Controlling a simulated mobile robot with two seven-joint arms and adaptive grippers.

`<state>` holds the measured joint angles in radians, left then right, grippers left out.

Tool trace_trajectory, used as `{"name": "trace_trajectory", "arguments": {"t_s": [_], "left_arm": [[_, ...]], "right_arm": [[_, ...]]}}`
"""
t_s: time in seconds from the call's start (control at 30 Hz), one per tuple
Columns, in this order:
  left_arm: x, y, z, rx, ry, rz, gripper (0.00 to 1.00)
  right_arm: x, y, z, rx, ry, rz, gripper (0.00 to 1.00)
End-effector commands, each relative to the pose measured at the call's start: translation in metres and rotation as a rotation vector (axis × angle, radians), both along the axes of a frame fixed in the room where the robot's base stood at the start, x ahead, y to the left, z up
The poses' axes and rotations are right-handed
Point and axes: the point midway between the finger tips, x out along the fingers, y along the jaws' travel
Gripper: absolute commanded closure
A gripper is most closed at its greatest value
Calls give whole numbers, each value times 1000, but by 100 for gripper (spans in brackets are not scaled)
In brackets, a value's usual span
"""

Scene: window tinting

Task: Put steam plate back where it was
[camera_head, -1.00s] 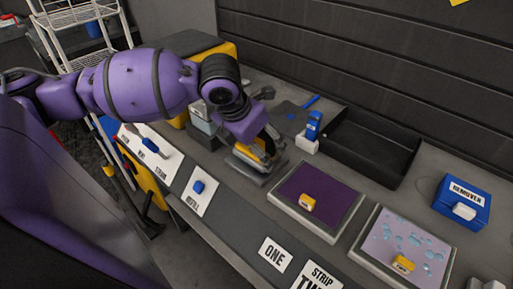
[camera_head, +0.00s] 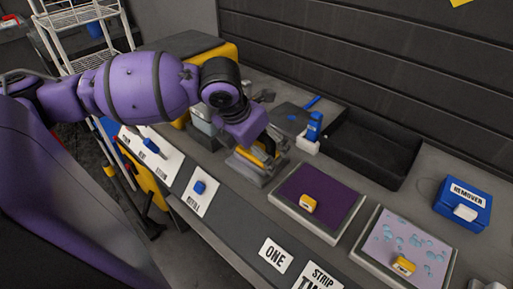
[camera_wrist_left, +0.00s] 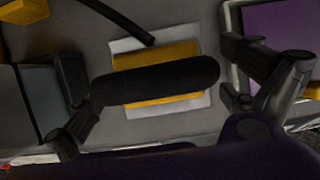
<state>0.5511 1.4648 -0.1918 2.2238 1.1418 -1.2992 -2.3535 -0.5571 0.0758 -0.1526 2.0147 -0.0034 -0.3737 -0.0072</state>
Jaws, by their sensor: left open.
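The steam plate (camera_wrist_left: 157,84) shows in the left wrist view as a dark rounded handle over a yellow body on a pale metal plate. In the head view only part of its yellow body (camera_head: 254,157) shows under my left gripper (camera_head: 260,160). The steam plate sits on a grey stand or surface at the left part of the bench. In the left wrist view my left gripper (camera_wrist_left: 160,100) is open, its fingers apart on either side of the handle. I cannot tell whether either finger touches it. My right gripper is in neither view.
A purple framed panel (camera_head: 315,195) with a yellow block lies just right of the gripper; a wet lilac panel (camera_head: 405,247) lies beyond. A blue bottle (camera_head: 314,127) and a black tray (camera_head: 372,148) stand behind. The blue remover box (camera_head: 462,203) is far right.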

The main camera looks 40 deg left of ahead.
Motion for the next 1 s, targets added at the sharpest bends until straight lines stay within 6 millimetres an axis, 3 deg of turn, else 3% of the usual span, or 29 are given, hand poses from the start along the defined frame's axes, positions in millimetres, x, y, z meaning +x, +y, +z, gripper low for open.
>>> {"name": "trace_trajectory", "arguments": {"t_s": [0.5, 0.7, 1.0], "left_arm": [[-37, 3, 96, 3, -6, 0, 0], [-44, 3, 108, 1, -2, -1, 0], [-44, 3, 107, 0, 0, -1, 0]], "right_arm": [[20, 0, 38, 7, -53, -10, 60], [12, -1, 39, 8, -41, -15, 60], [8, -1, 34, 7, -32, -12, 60]]}}
